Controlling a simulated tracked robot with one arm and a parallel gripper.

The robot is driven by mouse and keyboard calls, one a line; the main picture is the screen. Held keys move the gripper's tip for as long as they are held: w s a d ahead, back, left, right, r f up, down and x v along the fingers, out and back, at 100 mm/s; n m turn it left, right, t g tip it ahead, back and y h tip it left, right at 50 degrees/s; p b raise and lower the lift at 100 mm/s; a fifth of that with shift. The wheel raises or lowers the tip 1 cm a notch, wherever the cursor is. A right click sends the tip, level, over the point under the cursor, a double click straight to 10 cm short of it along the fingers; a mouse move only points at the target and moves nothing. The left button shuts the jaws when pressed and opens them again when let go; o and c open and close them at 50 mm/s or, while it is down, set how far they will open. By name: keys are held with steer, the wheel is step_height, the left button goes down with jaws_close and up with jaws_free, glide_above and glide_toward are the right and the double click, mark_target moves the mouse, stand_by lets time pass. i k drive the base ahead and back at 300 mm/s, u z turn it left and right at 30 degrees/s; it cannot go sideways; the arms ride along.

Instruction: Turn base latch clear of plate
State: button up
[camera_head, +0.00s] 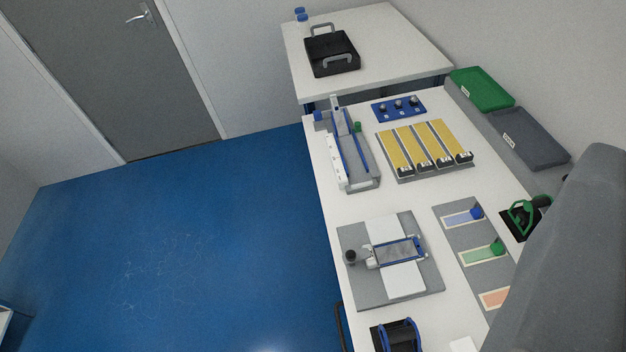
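A grey base plate (425,285) lies on the white bench in the lower middle of the camera_head view. A white slab (405,281) lies across it, with a blue-edged frame (399,251) on top. A dark round knob (350,256) sits at the left edge of the base, beside a light metal piece (371,262). Which of these is the base latch, I cannot tell for sure. A large grey part of my arm fills the lower right. My gripper's fingers do not show.
A blue-railed fixture (361,163), a rack of yellow strips (397,145) and a blue block with knobs (383,111) stand farther back. Coloured pads (464,217) lie right of the base. A black tray (318,61) is on the back table. Blue floor (200,250) is open at left.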

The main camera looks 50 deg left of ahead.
mark_target(351, 256)
steer(key=u, duration=0.45)
steer(key=k, duration=0.75)
steer(key=u, duration=0.55)
steer(key=i, duration=1)
steer(key=u, duration=0.05)
